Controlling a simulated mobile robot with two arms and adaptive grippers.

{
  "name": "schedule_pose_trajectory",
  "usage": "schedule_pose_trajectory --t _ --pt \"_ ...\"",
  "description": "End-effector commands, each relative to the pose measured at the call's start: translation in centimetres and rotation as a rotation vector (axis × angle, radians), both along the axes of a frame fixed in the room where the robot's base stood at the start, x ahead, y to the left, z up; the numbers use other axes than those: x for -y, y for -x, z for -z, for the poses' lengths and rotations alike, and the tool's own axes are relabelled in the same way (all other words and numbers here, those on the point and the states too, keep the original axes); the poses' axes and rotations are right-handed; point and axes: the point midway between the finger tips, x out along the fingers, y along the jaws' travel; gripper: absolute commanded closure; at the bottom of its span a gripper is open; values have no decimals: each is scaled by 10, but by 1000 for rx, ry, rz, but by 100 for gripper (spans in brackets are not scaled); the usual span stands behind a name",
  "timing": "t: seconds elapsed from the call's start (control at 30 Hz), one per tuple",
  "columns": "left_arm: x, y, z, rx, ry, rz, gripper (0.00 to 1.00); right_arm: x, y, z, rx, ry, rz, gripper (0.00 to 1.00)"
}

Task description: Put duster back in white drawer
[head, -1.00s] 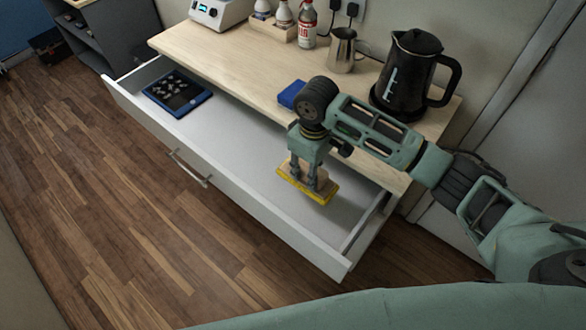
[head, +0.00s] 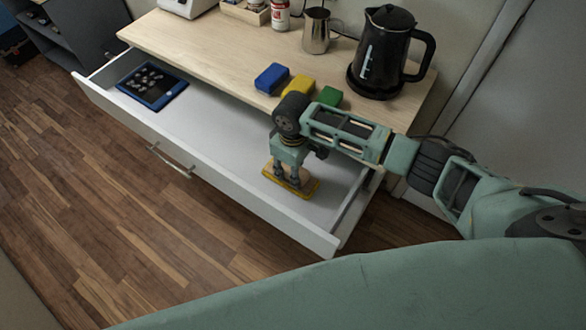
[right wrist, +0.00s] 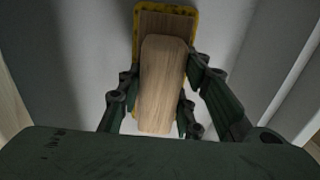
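The duster (head: 306,190) has a wooden back and handle and a yellow-edged pad. It is low inside the open white drawer (head: 215,140), near the drawer's right end, and looks flat at or very near the floor; a small gap cannot be ruled out. My right gripper (head: 288,180) points down over it. In the right wrist view, its fingers (right wrist: 162,88) sit against both sides of the wooden handle (right wrist: 163,85), shut on it. My left gripper is not in view.
A blue-framed tablet-like board (head: 151,87) lies at the drawer's left end; the middle is clear. On the wooden top stand blue (head: 271,78), yellow (head: 299,86) and green (head: 329,97) blocks, a black kettle (head: 388,55) and a metal jug (head: 317,32).

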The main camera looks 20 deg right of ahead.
Motion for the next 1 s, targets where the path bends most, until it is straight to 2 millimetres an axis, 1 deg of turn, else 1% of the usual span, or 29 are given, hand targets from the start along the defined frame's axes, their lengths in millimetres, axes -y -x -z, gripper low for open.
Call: schedule_pose_trajectory --t 0.03,0.17,0.2,0.47,0.57,0.67,1.0 --pt "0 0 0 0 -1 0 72 0 0 0 0 0 0 62" --pt "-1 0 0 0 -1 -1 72 0 0 0 0 0 0 51" --pt "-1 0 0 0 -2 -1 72 0 0 0 0 0 0 49" --pt "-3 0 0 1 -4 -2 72 0 0 -1 0 0 0 49" --pt "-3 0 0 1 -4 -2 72 0 -1 -6 1 0 0 49" --pt "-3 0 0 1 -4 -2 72 0 -1 -18 3 -1 -1 49" --pt "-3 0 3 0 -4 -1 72 0 -2 -90 4 -2 0 49"
